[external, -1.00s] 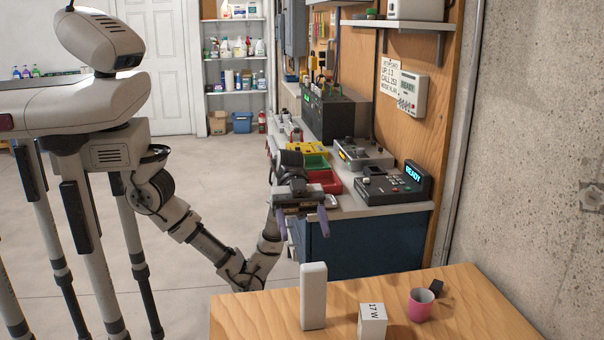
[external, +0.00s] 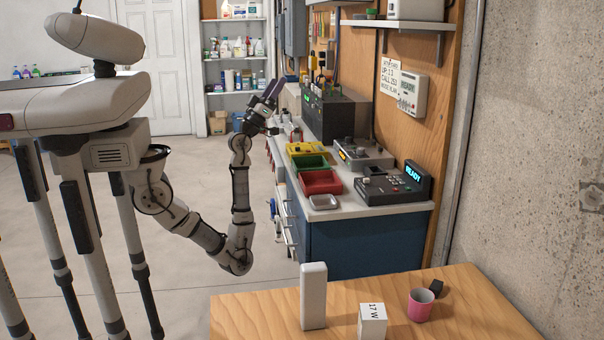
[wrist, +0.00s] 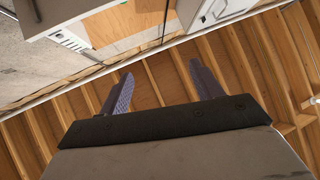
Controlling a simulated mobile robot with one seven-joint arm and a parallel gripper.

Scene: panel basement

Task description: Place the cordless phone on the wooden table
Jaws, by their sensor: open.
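The wooden table (external: 260,312) is at the bottom of the external view. I cannot pick out a cordless phone for certain in either view. A dark console with a lit READY display (external: 390,187) is on the workbench. My gripper (external: 274,90) is raised high beside the workbench's far end, pointing upward, well away from the wooden table. In the wrist view my gripper (wrist: 160,84) has its two purple fingers spread apart with nothing between them. Ceiling joists show behind them.
The wooden table holds a tall white block (external: 313,295), a 17 W box (external: 372,322), a pink mug (external: 420,304) and a small dark item (external: 436,287). Its left part is bare. The workbench (external: 365,240) carries a red bin (external: 320,182), a green bin (external: 306,161) and several devices.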

